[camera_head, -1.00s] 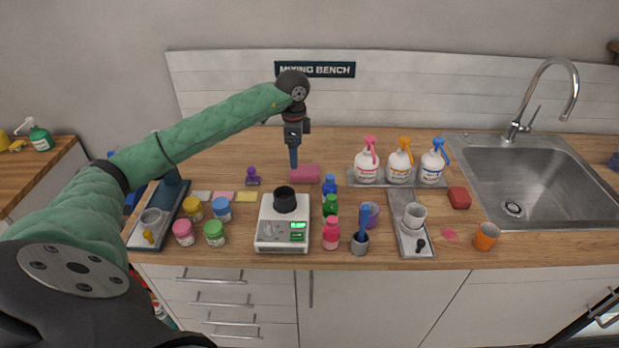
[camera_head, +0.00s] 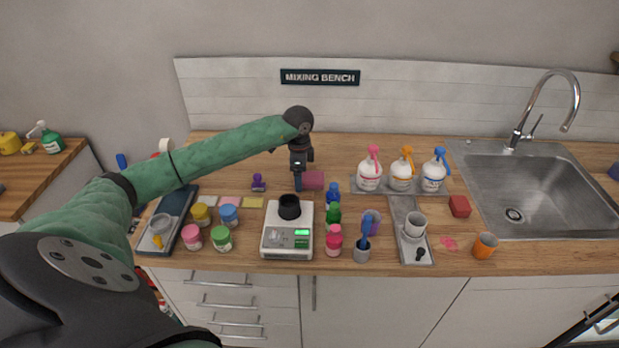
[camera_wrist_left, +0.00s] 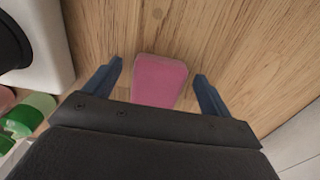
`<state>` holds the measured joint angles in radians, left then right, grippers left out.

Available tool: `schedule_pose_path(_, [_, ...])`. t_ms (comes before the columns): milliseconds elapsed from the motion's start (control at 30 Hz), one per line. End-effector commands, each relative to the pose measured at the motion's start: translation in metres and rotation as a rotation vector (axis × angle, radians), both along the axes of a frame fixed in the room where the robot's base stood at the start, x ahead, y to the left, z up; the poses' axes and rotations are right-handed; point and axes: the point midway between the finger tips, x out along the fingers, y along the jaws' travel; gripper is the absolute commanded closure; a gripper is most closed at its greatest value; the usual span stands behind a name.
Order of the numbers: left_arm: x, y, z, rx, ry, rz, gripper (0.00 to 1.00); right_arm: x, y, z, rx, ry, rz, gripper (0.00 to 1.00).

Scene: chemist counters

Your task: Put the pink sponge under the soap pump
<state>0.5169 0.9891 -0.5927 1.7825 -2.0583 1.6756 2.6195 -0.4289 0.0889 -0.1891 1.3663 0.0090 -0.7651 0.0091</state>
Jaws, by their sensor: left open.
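The pink sponge (camera_head: 313,180) lies flat on the wooden counter, behind the scale. My left gripper (camera_head: 298,184) is open and low above the counter at the sponge. In the left wrist view the sponge (camera_wrist_left: 160,82) sits between the two blue fingers (camera_wrist_left: 158,69), with a gap on each side. Three white pump bottles stand on a grey tray farther right: one with a pink pump (camera_head: 369,176), one orange (camera_head: 402,175), one blue (camera_head: 434,176). A green pump bottle (camera_head: 50,141) stands on the separate left counter. My right gripper is out of view.
The scale (camera_head: 287,244) with a black cup (camera_head: 289,207) stands just in front of the sponge. A red block (camera_head: 460,206) lies near the sink (camera_head: 530,180). The counter behind the sponge is clear.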

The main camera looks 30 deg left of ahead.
Motion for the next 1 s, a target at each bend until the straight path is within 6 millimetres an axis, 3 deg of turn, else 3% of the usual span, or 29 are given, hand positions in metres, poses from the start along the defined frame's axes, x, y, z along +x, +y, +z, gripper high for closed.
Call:
schedule_pose_path(300, [0.000, 0.000, -0.003, 0.001, -0.001, 0.000, 0.16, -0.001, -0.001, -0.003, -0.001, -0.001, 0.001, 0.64])
schedule_pose_path(533, [0.000, 0.000, -0.003, 0.001, -0.001, 0.000, 0.62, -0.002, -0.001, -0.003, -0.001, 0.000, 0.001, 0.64])
schedule_pose_path(600, [0.000, 0.000, -0.003, 0.001, -0.001, 0.000, 0.68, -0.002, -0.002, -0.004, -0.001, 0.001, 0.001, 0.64])
schedule_pose_path(933, [0.000, 0.000, 0.002, 0.001, -0.001, 0.000, 0.68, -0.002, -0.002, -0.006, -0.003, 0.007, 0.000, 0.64])
schedule_pose_path(1000, [0.001, 0.000, 0.008, 0.000, -0.002, -0.001, 0.68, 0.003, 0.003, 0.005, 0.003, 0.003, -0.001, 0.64])
